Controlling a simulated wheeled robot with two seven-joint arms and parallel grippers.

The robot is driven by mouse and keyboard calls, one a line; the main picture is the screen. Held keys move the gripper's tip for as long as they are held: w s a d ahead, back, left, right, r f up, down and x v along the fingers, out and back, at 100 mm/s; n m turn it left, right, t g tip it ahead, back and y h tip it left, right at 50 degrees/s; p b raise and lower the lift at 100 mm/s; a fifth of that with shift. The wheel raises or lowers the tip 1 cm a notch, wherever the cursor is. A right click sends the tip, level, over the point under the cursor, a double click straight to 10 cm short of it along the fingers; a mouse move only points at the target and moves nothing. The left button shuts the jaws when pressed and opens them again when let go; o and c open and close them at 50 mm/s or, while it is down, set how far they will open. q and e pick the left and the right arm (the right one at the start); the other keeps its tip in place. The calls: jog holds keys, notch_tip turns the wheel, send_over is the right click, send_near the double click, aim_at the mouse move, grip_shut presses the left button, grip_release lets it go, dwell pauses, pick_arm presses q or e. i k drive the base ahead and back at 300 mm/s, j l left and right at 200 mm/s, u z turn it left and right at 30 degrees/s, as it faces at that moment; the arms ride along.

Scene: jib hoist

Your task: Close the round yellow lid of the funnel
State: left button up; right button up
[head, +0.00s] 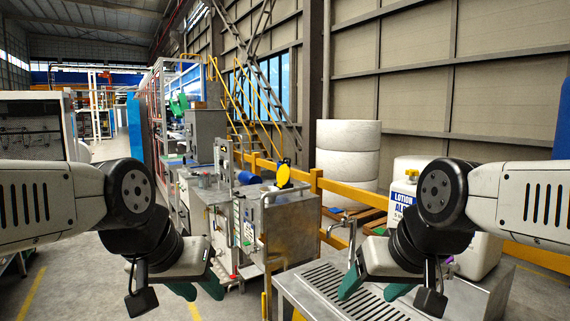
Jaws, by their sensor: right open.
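The round yellow lid (283,176) stands raised, nearly upright, above the top of a steel machine (290,220) in the middle of the view. The funnel's mouth under it is too small to make out. My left gripper (197,290) is in front of the machine, lower left of the lid and well apart from it. Its green fingers are spread and empty. My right gripper (374,289) is lower right of the lid, over the slatted steel table. Its green fingers are apart with nothing between them.
A slatted steel table (318,284) with a tap (338,226) stands at the front right. The floor at left is open.

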aim_at(283, 172)
jog(key=i+j+u, duration=0.2)
jog(key=i+j, duration=0.2)
jog(key=i+j+u, duration=0.25)
jog(key=i, duration=0.25)
jog(key=i+j+u, duration=0.2)
jog(key=i+j, duration=0.15)
jog(key=i, duration=0.15)
jog(key=i+j+u, duration=0.2)
jog(key=i, duration=0.3)
jog(key=i+u, duration=0.2)
jog(key=i, duration=0.35)
jog(key=i+z, duration=0.35)
jog(key=i, duration=0.2)
jog(key=i+j+z, duration=0.35)
jog(key=i, duration=0.2)
jog(key=l, duration=0.1)
